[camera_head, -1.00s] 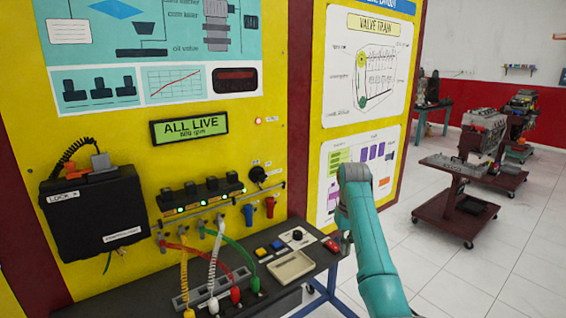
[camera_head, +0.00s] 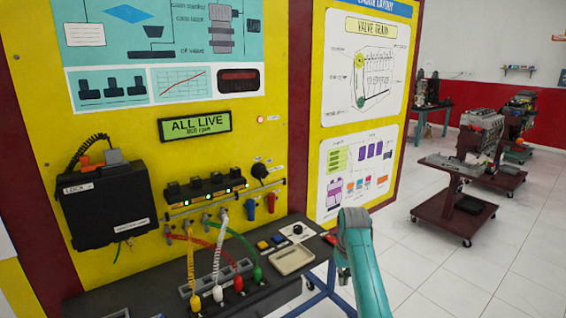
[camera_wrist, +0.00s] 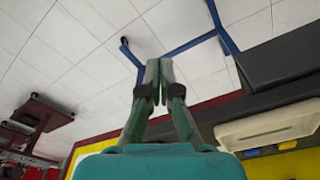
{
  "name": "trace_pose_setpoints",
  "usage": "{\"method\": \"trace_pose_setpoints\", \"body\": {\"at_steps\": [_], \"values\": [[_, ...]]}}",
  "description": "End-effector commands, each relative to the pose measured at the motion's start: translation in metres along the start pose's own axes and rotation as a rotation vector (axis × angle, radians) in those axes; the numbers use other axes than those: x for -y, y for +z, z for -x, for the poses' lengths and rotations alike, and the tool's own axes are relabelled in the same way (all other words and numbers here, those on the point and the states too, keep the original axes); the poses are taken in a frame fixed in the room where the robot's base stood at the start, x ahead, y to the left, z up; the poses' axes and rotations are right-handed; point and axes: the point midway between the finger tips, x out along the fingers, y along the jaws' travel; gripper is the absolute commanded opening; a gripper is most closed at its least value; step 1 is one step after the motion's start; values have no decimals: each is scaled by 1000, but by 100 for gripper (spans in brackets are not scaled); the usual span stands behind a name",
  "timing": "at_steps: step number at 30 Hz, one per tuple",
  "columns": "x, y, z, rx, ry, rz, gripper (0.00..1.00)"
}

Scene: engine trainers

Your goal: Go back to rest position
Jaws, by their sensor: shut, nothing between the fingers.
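My gripper (camera_wrist: 160,66) shows in the wrist view with its two green fingers together and nothing between them. It is over open floor beside the blue table frame. In the head view my teal arm is folded at the lower right, in front of the board's right edge, and the fingers are mostly hidden behind it. The gripper touches nothing that I can see.
The dark bench (camera_head: 170,293) holds colored plugs with coiled cables and a cream tray (camera_head: 292,261), which also shows in the wrist view (camera_wrist: 268,130). The yellow panel (camera_head: 140,140) stands behind it. An engine cart (camera_head: 440,208) stands at right; the tiled floor between is clear.

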Motion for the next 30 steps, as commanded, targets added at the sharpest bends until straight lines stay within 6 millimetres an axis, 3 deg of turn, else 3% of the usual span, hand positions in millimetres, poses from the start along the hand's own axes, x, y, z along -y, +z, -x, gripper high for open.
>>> {"method": "trace_pose_setpoints", "body": {"at_steps": [9, 15, 21, 30], "values": [[5, 57, -119, -128, 12, -11, 0], [10, 106, -181, -224, 19, -18, 0], [15, 164, -227, -319, 26, -26, 0], [24, 261, -264, -462, 35, -37, 0]]}}
